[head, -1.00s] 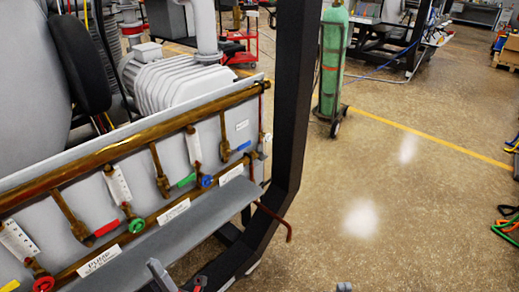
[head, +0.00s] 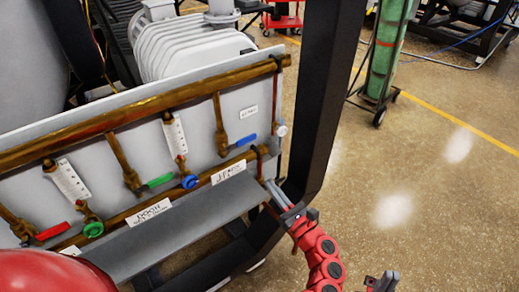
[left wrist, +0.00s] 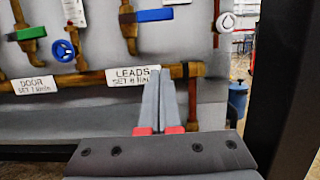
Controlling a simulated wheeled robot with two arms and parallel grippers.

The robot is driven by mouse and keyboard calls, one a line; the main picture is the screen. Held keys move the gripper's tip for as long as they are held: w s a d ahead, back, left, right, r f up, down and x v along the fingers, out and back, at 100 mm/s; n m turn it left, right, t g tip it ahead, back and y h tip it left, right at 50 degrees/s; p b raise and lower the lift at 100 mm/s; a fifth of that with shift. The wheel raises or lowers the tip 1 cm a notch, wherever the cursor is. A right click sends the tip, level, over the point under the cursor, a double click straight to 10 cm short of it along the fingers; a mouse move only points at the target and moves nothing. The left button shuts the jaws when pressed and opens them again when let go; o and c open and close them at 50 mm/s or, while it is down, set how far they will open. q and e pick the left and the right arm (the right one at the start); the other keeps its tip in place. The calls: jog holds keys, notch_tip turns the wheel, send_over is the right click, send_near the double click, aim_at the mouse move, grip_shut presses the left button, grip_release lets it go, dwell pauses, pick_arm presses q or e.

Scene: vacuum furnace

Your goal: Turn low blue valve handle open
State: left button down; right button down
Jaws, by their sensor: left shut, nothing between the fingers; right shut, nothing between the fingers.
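A blue lever handle (head: 242,141) sits on the right pipe drop of the valve panel, lying nearly level. It also shows at the top of the left wrist view (left wrist: 155,14). A round blue handwheel (head: 190,182) is lower and to its left, also in the left wrist view (left wrist: 63,51). My left gripper (head: 271,185) is shut and empty, its fingers pointing at the panel's lower right end. In the left wrist view its fingertips (left wrist: 160,72) appear below the blue lever, by the LEADS label. My right gripper (head: 382,280) is shut at the bottom edge, away from the panel.
A grey ledge (head: 190,228) runs below the panel. A black frame post (head: 325,110) stands right of it. Green (head: 160,180) and red (head: 52,232) levers and a green wheel (head: 93,229) are further left. Open floor (head: 430,220) lies to the right.

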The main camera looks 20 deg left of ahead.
aim_at(241, 142)
pick_arm(q)
jog(key=shift+s+a+r, duration=0.1)
jog(key=w+a+r+p, duration=0.4)
jog(key=w+a+r, duration=0.2)
jog(key=a, duration=0.1)
jog(key=shift+a+r+p, duration=0.25)
jog(key=shift+a+p, duration=0.05)
jog(key=shift+p, duration=0.05)
jog(key=shift+f, duration=0.1)
dwell(0.3)
